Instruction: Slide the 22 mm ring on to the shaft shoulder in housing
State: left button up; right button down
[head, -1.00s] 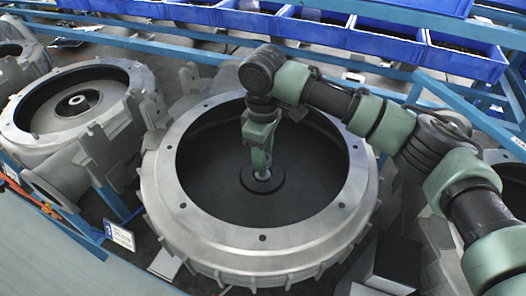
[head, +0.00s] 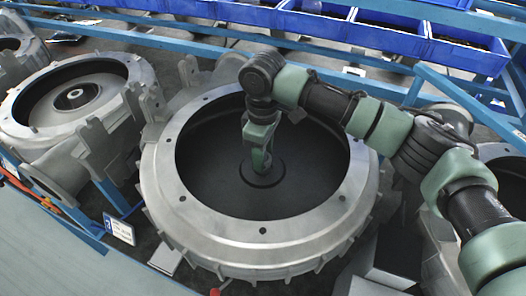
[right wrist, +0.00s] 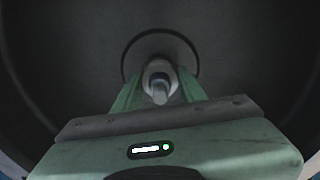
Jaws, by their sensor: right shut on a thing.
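The housing (head: 160,195) is a large round grey metal casing with a bolted rim and a deep dark bowl, in the middle of the head view. My right gripper (head: 257,167) points down into the bowl, over the dark disc at its centre. In the right wrist view its two green fingers (right wrist: 158,88) are closed on a small pale ring (right wrist: 160,70). A light metal shaft end (right wrist: 160,92) shows at the ring's middle. I cannot tell how far the ring sits along the shaft. In the head view the fingers hide both. My left gripper is not in view.
A second grey housing (head: 28,118) with a hub stands at the left. Blue bins (head: 385,36) line the back behind blue rails. A small white label (head: 118,228) stands at the front left. A red knob-like thing (head: 215,291) shows at the bottom edge. The bowl around my gripper is clear.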

jog(key=shift+f, duration=0.55)
jog(key=shift+f, duration=0.35)
dwell(0.8)
jog(key=c, duration=0.7)
grip_release()
jog(key=shift+c, duration=0.2)
jog(key=shift+r+b, duration=0.35)
jog(key=shift+r, duration=0.2)
notch_tip(320, 180, up, 5)
jog(key=shift+r+b, duration=0.2)
jog(key=shift+b, duration=0.8)
jog(key=shift+r, duration=0.65)
